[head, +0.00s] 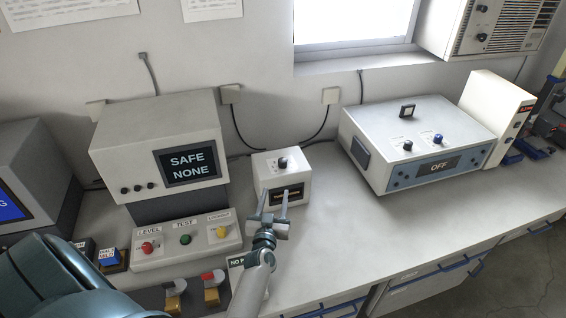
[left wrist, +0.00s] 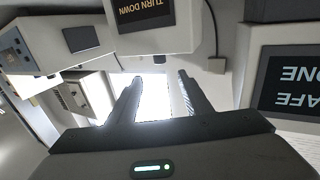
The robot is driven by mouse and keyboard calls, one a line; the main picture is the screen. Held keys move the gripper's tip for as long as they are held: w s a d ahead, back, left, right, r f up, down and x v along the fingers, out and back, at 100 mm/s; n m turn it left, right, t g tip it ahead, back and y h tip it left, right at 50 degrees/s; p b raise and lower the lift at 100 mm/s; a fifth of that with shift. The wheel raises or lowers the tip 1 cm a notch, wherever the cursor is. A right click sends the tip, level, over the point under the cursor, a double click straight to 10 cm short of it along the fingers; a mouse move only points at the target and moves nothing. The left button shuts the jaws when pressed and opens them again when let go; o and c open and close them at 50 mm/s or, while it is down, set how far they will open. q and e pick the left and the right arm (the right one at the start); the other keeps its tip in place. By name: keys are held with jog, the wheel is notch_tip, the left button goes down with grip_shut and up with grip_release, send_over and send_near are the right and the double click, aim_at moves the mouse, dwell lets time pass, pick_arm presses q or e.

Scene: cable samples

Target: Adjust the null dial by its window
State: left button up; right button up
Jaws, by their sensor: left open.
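The null dial (head: 283,162) is a dark knob on top of a small white box (head: 262,170) on the bench. The window (head: 290,191) on the box's front is dark with orange text, partly hidden by my gripper. My right gripper is not seen.
A monitor unit (head: 190,165) reading SAFE NONE stands left of the box. A panel (head: 185,240) with red, green and yellow buttons lies before it. A grey instrument (head: 420,140) reading OFF stands to the right. The bench between box and instrument is clear.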

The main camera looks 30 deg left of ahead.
pick_arm(q)
jog(key=shift+w, duration=0.1)
send_near(282, 166)
jog(key=b+x, duration=0.6)
jog(key=x, duration=0.4)
jog(key=shift+w+a, duration=0.15)
jog(key=shift+w, duration=0.1)
jog(key=shift+w+a+r+b, duration=0.1)
jog(key=shift+w+a+b, duration=0.1)
jog(key=shift+w+b, duration=0.25)
jog(key=shift+w, duration=0.1)
jog(key=c, duration=1.1)
